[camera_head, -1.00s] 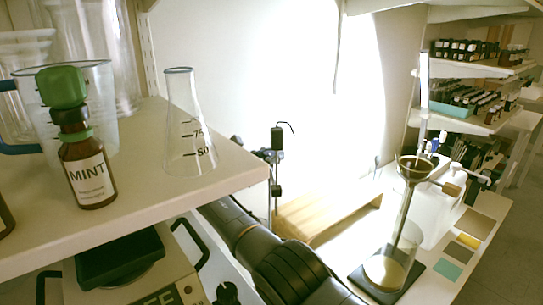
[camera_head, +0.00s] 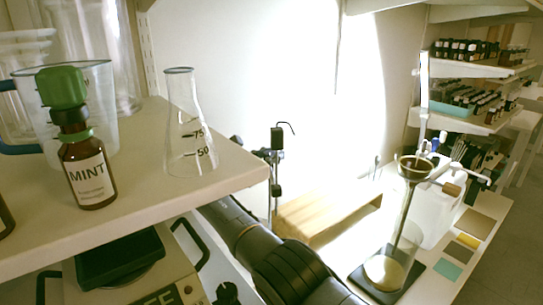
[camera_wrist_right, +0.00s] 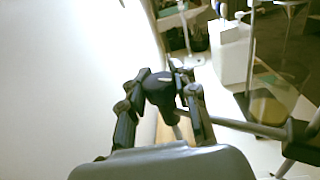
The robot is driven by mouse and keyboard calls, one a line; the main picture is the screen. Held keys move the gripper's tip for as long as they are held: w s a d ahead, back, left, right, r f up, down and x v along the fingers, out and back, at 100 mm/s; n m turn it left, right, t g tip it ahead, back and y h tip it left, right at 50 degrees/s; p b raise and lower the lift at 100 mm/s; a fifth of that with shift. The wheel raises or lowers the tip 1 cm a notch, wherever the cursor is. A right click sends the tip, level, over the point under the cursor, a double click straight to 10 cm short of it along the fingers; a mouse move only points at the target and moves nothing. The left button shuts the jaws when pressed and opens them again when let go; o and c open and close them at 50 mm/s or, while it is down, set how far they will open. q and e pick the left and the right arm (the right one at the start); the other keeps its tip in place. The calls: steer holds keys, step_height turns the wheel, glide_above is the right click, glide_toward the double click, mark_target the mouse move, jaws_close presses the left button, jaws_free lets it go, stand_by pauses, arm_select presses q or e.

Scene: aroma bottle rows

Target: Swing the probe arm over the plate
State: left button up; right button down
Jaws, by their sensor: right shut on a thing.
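My right gripper (camera_wrist_right: 162,80) is shut on a black knob (camera_wrist_right: 160,90) in the right wrist view. A grey rod (camera_wrist_right: 240,126) runs from near the fingers to a dark clamp (camera_wrist_right: 302,138) at the right. In the head view, an upright stand (camera_head: 275,205) carries dark clamps and a black box (camera_head: 277,138) with a thin bent wire on top. My right arm passes below it; the shelf mostly hides the gripper. A black plate (camera_head: 118,262) tops a device under the shelf at lower left.
The shelf (camera_head: 225,180) holds a glass flask (camera_head: 190,140) near its edge and a green-capped MINT bottle (camera_head: 88,175). A wooden block (camera_head: 325,210) lies behind my arm. A tall glass vessel with a yellowish bottom (camera_head: 383,272) stands on a dark base at the right.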

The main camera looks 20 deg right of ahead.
steer(key=shift+a+f, duration=0.15)
steer(key=shift+f, duration=0.3)
steer(key=c, duration=1.2)
jaws_free()
steer(key=shift+o, duration=1.1)
steer(key=shift+a+r, duration=0.1)
steer(key=shift+r, duration=0.2)
